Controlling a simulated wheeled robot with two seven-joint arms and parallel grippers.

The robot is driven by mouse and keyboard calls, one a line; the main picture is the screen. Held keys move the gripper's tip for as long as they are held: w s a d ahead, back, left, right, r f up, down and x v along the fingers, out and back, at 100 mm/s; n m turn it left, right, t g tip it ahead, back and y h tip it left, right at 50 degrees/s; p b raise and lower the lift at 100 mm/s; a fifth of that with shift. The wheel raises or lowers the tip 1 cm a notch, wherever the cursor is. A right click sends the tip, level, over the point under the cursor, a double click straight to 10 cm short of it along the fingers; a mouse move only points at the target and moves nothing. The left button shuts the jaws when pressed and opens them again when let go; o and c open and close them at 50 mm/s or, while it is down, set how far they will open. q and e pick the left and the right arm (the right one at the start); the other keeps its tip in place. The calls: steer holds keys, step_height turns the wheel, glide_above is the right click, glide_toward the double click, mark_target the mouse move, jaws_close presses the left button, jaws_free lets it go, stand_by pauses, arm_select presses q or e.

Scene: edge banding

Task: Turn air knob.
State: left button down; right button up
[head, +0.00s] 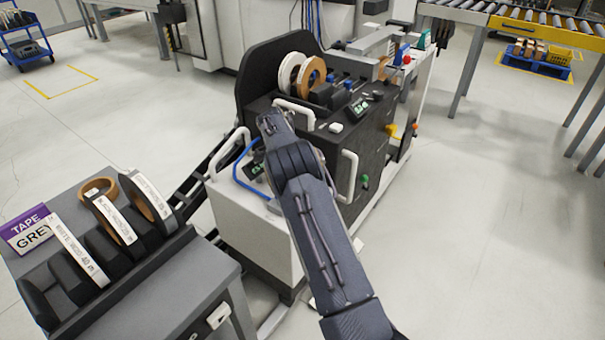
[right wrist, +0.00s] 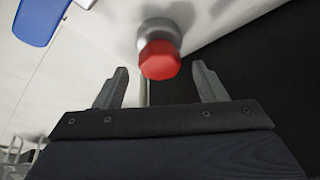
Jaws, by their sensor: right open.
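A red knob (right wrist: 159,60) on a round grey metal base shows in the right wrist view, on a pale surface beside a dark panel. I take it for the air knob. My right gripper (right wrist: 160,68) is open, with one finger on each side of the knob in the picture. No finger visibly touches it, and I cannot tell the depth between them. In the head view, my right gripper (head: 270,122) is over the near side of the edge banding machine (head: 330,125). The knob is not visible there, seemingly hidden by my gripper or arm. My left gripper is not in view.
White handles (head: 348,175) and a blue hose (head: 238,172) are close to my right arm. A rack of tape rolls (head: 165,262) stands at the lower left. A roller conveyor (head: 500,18) is at the upper right. The floor right of the machine is clear.

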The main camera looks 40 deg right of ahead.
steer(key=v, duration=0.6)
steer(key=shift+p, duration=0.3)
steer(key=s+a+r+n+t+y, duration=0.25)
steer(key=s+a+r+n, duration=0.35)
steer(key=s, duration=0.4)
steer(key=s+a+r+n+t+y, duration=0.2)
steer(key=s+a+r+n+y, duration=0.2)
steer(key=s+a+r, duration=0.45)
steer(key=s+a+f+n+t+y, duration=0.1)
steer(key=s+a+f+n, duration=0.1)
steer(key=s+a+n, duration=0.6)
steer(key=s+a+f+n+t+y, duration=0.1)
steer(key=s+a+f+n+t, duration=0.2)
steer(key=s, duration=0.9)
step_height(320, 180, up, 14)
steer(key=g+p, duration=0.1)
steer(key=p, duration=1.2)
steer(key=shift+w+a+f+m, duration=0.25)
steer(key=shift+w+a+m, duration=0.15)
steer(key=shift+a, duration=0.1)
